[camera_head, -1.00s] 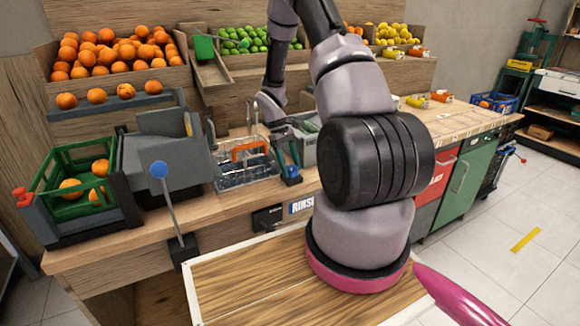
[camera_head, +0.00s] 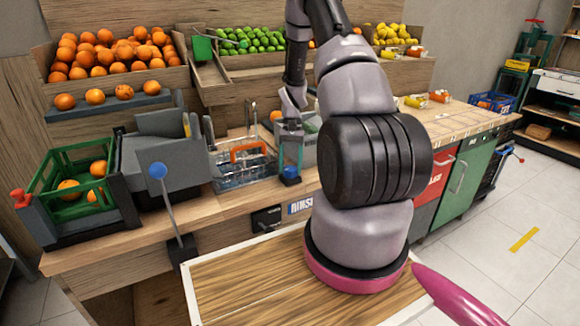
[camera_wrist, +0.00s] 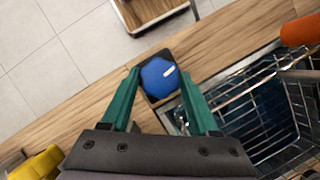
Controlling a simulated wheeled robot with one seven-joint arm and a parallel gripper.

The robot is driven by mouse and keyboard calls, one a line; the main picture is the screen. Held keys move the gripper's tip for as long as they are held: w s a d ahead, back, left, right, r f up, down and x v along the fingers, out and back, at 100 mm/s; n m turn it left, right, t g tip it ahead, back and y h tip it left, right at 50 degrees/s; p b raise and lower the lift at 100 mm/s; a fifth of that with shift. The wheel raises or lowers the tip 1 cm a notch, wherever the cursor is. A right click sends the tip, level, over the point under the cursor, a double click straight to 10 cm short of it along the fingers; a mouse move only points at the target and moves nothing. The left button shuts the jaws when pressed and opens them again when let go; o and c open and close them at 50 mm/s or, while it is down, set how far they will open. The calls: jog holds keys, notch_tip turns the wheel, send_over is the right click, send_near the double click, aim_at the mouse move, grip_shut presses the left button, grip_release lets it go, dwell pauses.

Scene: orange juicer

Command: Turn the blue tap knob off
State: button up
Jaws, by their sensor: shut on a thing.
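The blue tap knob (camera_head: 291,172) sits on a dark base near the front edge of the wooden counter, right of the wire basket. In the wrist view the knob (camera_wrist: 160,77) is round with a short white mark on its top, pointing toward the upper right. My gripper (camera_head: 291,165) points down over it. In the wrist view the green fingers of my gripper (camera_wrist: 159,76) stand on either side of the knob and are shut on it. The exact contact points are hard to see.
A wire basket (camera_head: 243,172) with an orange handle (camera_head: 248,151) stands just left of the knob. A grey juicer (camera_head: 165,160) with a blue-ended lever (camera_head: 158,170) and a green crate (camera_head: 75,185) are farther left. A yellow object (camera_wrist: 37,165) shows low in the wrist view.

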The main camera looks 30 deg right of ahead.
jog(key=shift+d+m+t, duration=0.1)
jog(key=shift+m+t, duration=0.2)
jog(key=shift+m, duration=0.7)
jog(key=o, duration=1.4)
jog(key=shift+c, duration=0.2)
jog(key=v, duration=1)
jog(key=shift+d+r, duration=0.3)
jog(key=shift+w, duration=0.1)
